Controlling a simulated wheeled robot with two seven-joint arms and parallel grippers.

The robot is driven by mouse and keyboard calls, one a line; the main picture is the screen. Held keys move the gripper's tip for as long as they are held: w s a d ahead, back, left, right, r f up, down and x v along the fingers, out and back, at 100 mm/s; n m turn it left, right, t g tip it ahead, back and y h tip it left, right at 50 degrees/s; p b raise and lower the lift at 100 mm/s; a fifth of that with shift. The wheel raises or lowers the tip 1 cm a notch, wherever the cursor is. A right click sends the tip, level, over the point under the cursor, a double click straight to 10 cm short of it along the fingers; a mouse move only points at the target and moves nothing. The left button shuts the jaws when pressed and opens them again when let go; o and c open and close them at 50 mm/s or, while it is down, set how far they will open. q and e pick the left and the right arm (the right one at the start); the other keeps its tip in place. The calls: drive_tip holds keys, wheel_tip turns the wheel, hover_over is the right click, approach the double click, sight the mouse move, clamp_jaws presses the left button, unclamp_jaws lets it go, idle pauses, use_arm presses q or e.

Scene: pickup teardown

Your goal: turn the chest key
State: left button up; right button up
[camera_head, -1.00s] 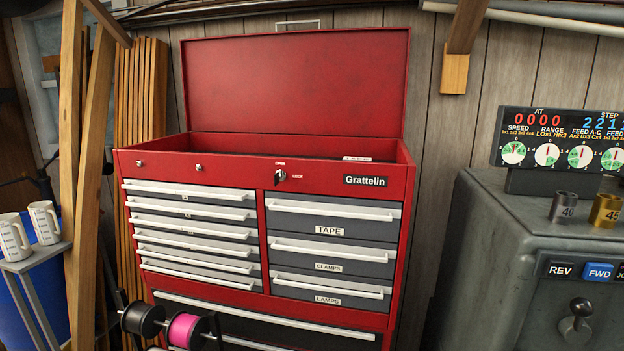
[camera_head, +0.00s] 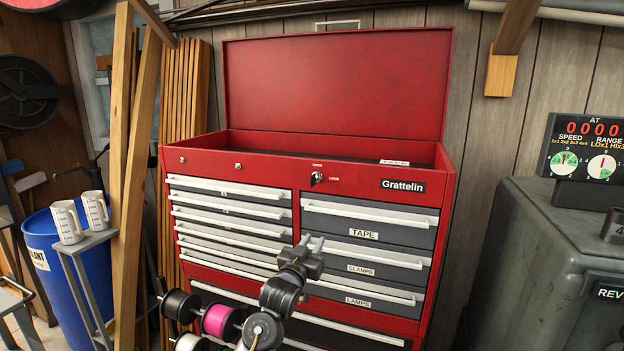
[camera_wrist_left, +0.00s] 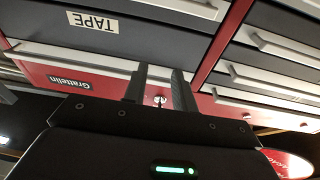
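The red chest (camera_head: 310,158) stands against the wall with its lid (camera_head: 340,85) raised. The key (camera_head: 317,179) sits in the lock on the chest's upper front panel, with small markings above it and to its right. My left gripper (camera_head: 311,243) is in front of the drawers, below the key and apart from it. In the left wrist view, which is upside down, its two fingers (camera_wrist_left: 160,90) are spread with nothing held, and the lock (camera_wrist_left: 159,99) shows between them. The key's exact angle is too small to tell. My right gripper is in neither view.
White-handled drawers, including the TAPE drawer (camera_head: 368,218), fill the chest front. Spools (camera_head: 216,320) are at the lower left of my arm. Wooden boards (camera_head: 125,170) and a blue barrel (camera_head: 70,275) stand left. A grey machine (camera_head: 545,240) stands right.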

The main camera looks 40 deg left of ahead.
sight(312, 187)
use_arm(q)
drive_tip(key=s+a+r+t+y, duration=0.15)
drive_tip(key=s+r, duration=0.25)
drive_tip(key=r, duration=0.8)
drive_tip(key=shift+n+t, duration=0.35)
drive_tip(key=shift+n, duration=0.05)
drive_tip(key=p+x, duration=0.4)
drive_tip(key=x, duration=0.6)
drive_tip(key=shift+w+d+r+p, duration=0.1)
drive_tip(key=shift+w+r+p, duration=0.15)
drive_tip(key=shift+p, duration=0.1)
clamp_jaws()
